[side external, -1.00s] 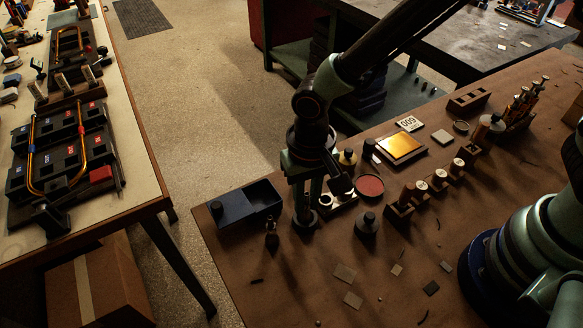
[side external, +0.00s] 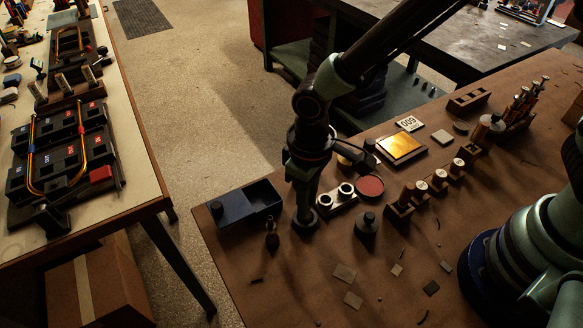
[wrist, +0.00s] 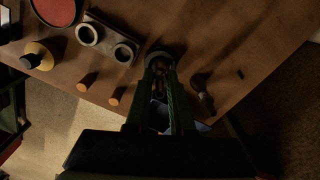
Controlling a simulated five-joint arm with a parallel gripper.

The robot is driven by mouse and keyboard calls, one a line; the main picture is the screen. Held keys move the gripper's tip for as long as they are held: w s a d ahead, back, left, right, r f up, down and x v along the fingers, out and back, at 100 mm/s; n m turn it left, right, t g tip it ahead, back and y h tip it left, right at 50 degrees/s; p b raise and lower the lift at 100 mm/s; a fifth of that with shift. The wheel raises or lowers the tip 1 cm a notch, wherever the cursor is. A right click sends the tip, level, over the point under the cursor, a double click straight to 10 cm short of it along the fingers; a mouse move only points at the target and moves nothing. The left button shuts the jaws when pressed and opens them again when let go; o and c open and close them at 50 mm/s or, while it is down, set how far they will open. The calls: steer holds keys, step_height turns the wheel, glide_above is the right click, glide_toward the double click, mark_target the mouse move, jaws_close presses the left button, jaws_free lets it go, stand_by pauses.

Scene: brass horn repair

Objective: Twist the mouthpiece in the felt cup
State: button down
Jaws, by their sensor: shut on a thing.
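My gripper (side external: 305,222) points straight down at the bench's left part, its fingers lined up one behind the other in the side view. In the wrist view my gripper (wrist: 160,64) is shut on a small, dark thing, most likely the mouthpiece, which the fingers almost wholly hide. A dark round cup (wrist: 165,48), which looks like the felt cup, shows around and beyond the fingertips. I cannot make out how deep the mouthpiece sits.
A holder with two pale rings (side external: 346,190) stands close to the right of my gripper, with a red round pad (side external: 369,186) beyond. A blue bin (side external: 262,196) lies left, a small dark bottle-like thing (side external: 272,238) front left, and a dark knobbed weight (side external: 366,224) right.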

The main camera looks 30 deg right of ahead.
steer(key=shift+n, duration=0.3)
steer(key=n, duration=0.3)
steer(key=shift+n, duration=0.4)
steer(key=n, duration=0.4)
stand_by(0.4)
steer(key=m, duration=0.4)
